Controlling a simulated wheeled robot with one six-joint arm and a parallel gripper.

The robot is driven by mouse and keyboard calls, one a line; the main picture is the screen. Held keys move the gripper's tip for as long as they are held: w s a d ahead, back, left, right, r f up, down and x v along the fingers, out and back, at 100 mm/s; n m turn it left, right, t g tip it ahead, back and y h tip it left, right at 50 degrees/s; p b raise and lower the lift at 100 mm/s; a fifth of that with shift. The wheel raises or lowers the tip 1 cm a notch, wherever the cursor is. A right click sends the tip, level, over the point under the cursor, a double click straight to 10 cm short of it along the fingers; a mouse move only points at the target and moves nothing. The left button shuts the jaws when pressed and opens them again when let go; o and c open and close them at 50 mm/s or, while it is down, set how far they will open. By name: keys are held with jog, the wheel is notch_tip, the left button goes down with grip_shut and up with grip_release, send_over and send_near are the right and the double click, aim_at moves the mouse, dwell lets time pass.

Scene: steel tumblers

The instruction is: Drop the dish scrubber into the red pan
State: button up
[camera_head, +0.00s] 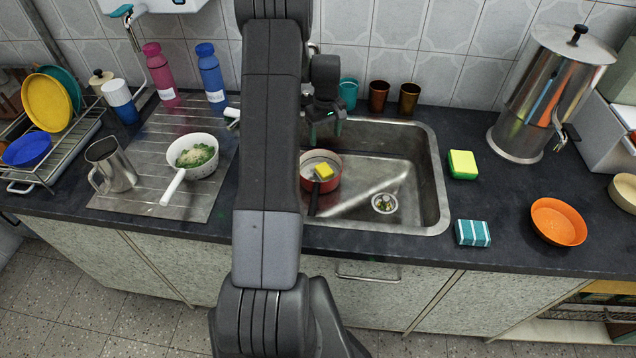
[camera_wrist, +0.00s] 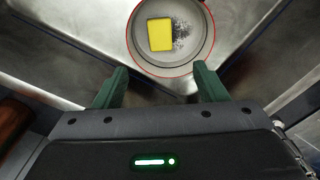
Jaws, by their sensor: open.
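The red pan (camera_head: 307,184) sits in the steel sink with its dark handle toward the front. In the wrist view its round grey inside and thin red rim (camera_wrist: 166,67) show at the top. A yellow block-shaped scrubber (camera_head: 324,171) lies inside the pan; it also shows in the wrist view (camera_wrist: 160,34), beside a dark speckled patch. My gripper (camera_wrist: 160,82) is open, with its green fingers apart and nothing between them. In the head view my gripper (camera_head: 324,112) is near the sink's back edge, behind the pan.
A yellow-green sponge (camera_head: 462,164) and a teal striped sponge (camera_head: 473,233) lie on the counter right of the sink, near an orange bowl (camera_head: 558,221). Several cups stand behind the sink. A white pan (camera_head: 192,156) stands on the drainboard left.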

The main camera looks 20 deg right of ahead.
notch_tip(320, 180, up, 11)
jog(key=shift+r+b, duration=0.15)
jog(key=shift+b, duration=0.2)
notch_tip(320, 180, down, 14)
jog(key=p, duration=0.1)
jog(key=shift+r+p, duration=1.1)
jog(key=shift+r, duration=1)
